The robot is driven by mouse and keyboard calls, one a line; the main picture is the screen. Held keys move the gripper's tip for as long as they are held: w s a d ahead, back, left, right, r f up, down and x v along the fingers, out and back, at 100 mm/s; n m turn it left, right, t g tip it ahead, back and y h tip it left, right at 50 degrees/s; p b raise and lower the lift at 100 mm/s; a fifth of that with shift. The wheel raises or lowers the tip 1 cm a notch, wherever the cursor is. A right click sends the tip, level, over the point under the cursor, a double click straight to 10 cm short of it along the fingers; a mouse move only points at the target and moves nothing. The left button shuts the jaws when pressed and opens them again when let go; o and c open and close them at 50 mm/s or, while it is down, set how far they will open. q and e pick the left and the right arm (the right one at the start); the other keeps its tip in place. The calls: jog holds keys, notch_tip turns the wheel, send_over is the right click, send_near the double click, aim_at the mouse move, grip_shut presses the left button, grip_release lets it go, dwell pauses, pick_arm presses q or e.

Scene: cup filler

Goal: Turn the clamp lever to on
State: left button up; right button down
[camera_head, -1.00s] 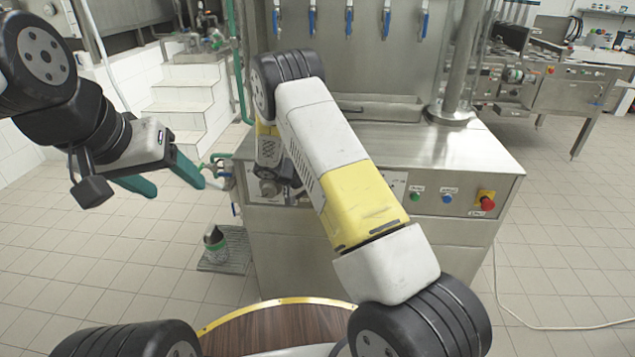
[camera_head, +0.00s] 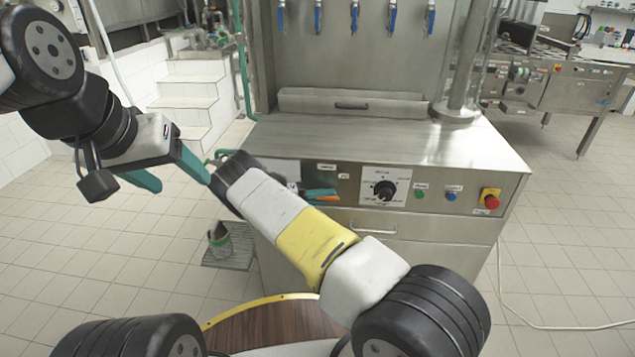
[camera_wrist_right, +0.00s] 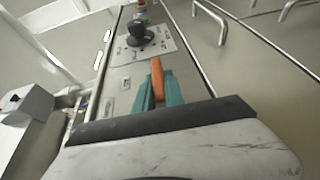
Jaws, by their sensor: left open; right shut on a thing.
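The orange clamp lever (camera_wrist_right: 157,75) sits on the front panel of the steel machine. My right gripper (camera_wrist_right: 158,92) is shut on it, with a teal finger on each side and the orange tip standing out beyond them. In the head view, the teal fingertips of my right gripper (camera_head: 320,194) show at the panel with a bit of the orange lever (camera_head: 326,198); my own right forearm covers the area to the left. The lever's base and its markings are hidden. My left gripper (camera_head: 184,184) is open and empty, left of the machine.
A black rotary knob (camera_head: 385,190) on a white plate is right of the lever. Green (camera_head: 420,194) and blue (camera_head: 450,196) buttons and a red emergency stop (camera_head: 491,201) follow. A drawer handle (camera_head: 374,231) is below. A can (camera_head: 219,238) stands on a floor grate.

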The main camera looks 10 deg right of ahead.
jog(key=shift+f+h, duration=0.1)
jog(key=shift+h, duration=0.2)
dwell(0.4)
jog(key=c, duration=1.4)
grip_release()
jog(key=shift+c, duration=0.2)
